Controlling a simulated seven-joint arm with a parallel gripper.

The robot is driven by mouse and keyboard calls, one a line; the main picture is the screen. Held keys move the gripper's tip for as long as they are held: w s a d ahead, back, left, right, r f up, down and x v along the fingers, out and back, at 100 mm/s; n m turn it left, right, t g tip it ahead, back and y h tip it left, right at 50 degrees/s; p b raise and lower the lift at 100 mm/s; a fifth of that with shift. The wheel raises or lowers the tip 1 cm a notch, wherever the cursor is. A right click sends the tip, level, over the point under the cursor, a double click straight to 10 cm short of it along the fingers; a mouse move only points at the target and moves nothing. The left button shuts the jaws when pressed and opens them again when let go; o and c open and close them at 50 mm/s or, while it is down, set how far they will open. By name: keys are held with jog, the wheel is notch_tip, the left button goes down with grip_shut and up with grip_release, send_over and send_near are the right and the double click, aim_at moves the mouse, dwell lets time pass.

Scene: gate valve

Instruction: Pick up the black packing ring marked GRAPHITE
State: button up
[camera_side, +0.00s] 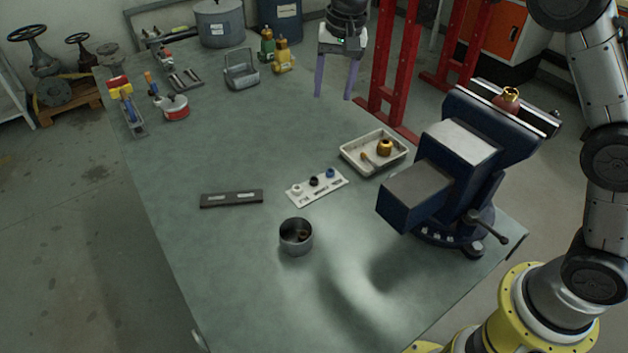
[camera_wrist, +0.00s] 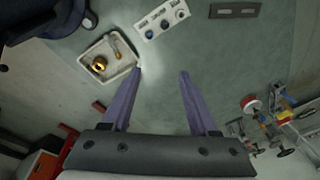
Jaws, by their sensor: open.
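A white holder plate (camera_side: 325,194) on the bench carries three small rings in a row. The black ring (camera_side: 315,181) sits in the middle, between a pale ring (camera_side: 297,190) and a blue ring (camera_side: 331,173). The plate (camera_wrist: 147,19) also shows at the top of the wrist view, with the black ring (camera_wrist: 165,24) on it. Lettering on the rings is too small to read. My gripper (camera_side: 333,97) is open and empty, with purple fingers pointing down, above the bench and beyond the plate. In the wrist view my gripper (camera_wrist: 161,72) has nothing between its fingers.
A white tray (camera_side: 347,159) with brass parts stands beside the plate, near the blue vise (camera_side: 455,160). A dark labelled bar (camera_side: 231,199) and a metal cup (camera_side: 296,238) are nearer. Red posts (camera_side: 395,70) rise behind. The left bench middle is clear.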

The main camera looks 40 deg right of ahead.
notch_tip(320, 180, down, 7)
jog(key=w+a+g, duration=0.1)
jog(key=w+a, duration=0.1)
send_over(317, 177)
jog(key=shift+n+g, duration=0.3)
jog(key=shift+g, duration=0.1)
notch_tip(317, 177, down, 10)
jog(key=shift+f, duration=0.25)
jog(key=shift+a+f, duration=0.15)
jog(key=shift+f, duration=0.85)
jog(key=shift+a+f, duration=0.2)
jog(key=shift+f, duration=0.8)
jog(key=shift+a+f, duration=0.15)
jog(key=shift+f, duration=0.85)
grip_shut()
